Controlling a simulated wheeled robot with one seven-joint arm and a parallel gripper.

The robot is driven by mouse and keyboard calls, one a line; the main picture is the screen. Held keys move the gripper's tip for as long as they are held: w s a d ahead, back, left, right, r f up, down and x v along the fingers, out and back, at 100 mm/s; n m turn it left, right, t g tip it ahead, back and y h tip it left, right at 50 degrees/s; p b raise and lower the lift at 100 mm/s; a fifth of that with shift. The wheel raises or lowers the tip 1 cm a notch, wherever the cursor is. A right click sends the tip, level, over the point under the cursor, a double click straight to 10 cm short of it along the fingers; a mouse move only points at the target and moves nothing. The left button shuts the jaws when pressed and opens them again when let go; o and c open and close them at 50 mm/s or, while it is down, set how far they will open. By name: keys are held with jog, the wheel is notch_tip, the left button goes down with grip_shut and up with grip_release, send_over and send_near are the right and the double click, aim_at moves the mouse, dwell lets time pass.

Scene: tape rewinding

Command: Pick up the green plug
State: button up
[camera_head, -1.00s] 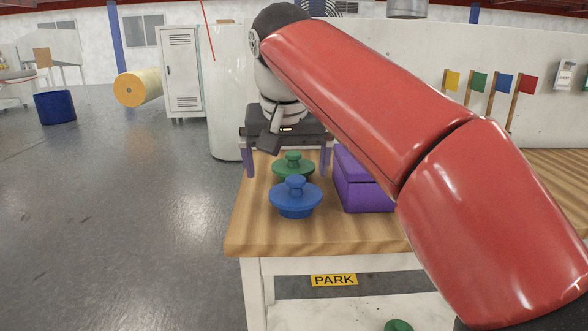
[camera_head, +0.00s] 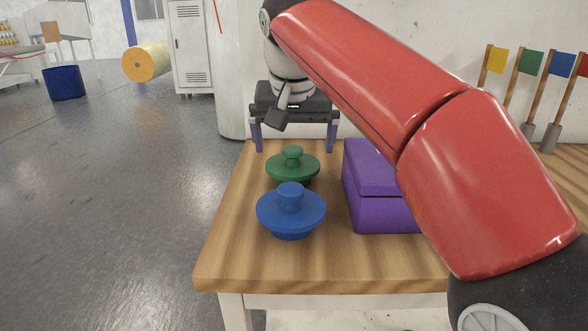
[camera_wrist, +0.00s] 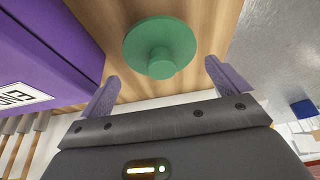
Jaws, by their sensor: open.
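The green plug (camera_head: 292,165), a round disc with a knob on top, stands on the wooden table behind the blue plug. It also shows in the wrist view (camera_wrist: 158,45), ahead of my gripper and between the lines of the two fingers. My gripper (camera_head: 296,140) is beyond the green plug in the head view, its purple fingers pointing down and spread wide. In the wrist view my gripper (camera_wrist: 167,82) is open and empty, apart from the plug. The blue plug partly hides the lower part of the green plug in the head view.
The blue plug (camera_head: 291,211) stands in front of the green one. A purple box (camera_head: 382,205) is close on the right. The wooden table (camera_head: 300,268) has its left edge near the plugs. Small flags (camera_head: 530,62) stand at the back right.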

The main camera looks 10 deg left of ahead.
aim_at(293, 149)
jog(key=b+x, duration=0.1)
jog(key=x, duration=0.4)
jog(key=shift+s+a, duration=0.1)
jog(key=shift+s, duration=0.05)
jog(key=c, duration=0.5)
notch_tip(293, 149, up, 8)
jog(key=p, duration=0.3)
jog(key=shift+r+p, duration=0.15)
jog(key=shift+p, duration=0.2)
jog(key=shift+r, duration=0.8)
